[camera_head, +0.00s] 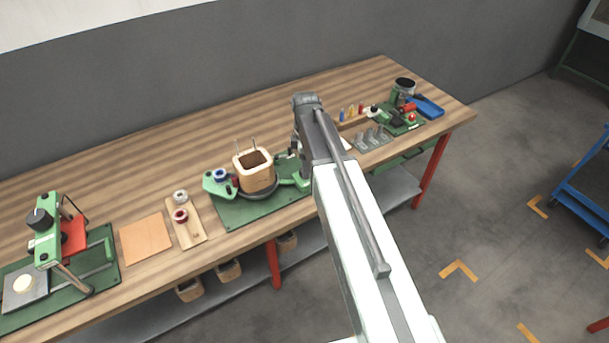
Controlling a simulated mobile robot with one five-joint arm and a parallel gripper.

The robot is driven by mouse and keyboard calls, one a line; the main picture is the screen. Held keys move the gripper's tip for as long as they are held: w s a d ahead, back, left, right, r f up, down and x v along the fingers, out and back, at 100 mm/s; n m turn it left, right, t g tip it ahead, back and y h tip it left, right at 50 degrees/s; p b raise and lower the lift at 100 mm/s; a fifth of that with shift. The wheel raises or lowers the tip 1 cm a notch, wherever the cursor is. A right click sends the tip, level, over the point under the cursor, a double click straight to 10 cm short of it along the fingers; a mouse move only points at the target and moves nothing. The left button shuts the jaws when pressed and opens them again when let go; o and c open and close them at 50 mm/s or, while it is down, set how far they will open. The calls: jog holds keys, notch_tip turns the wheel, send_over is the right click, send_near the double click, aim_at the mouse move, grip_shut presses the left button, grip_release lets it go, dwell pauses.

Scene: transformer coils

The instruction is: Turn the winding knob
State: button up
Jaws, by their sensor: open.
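The coil winder stands on a green baseplate (233,213) in the middle of the bench. It carries a square wooden coil former (262,181) with two upright pins and a dark opening. On its left is a green bracket with a blue and white spool (220,175). On its right a green lever (302,182) reaches toward my arm. I cannot clearly tell which part is the winding knob; it may be partly hidden by my arm. My gripper (292,153) shows small and partly hidden, above the right side of the winder, open and apart from the former.
A wooden rack with two spools (187,230), a tan pad (146,239) and a green press (47,245) stand to the left. Small coloured parts, a grey block (372,139), a second green station and a blue tray (430,107) lie to the right.

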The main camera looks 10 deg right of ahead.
jog(key=shift+f, duration=0.65)
jog(key=shift+r, duration=0.15)
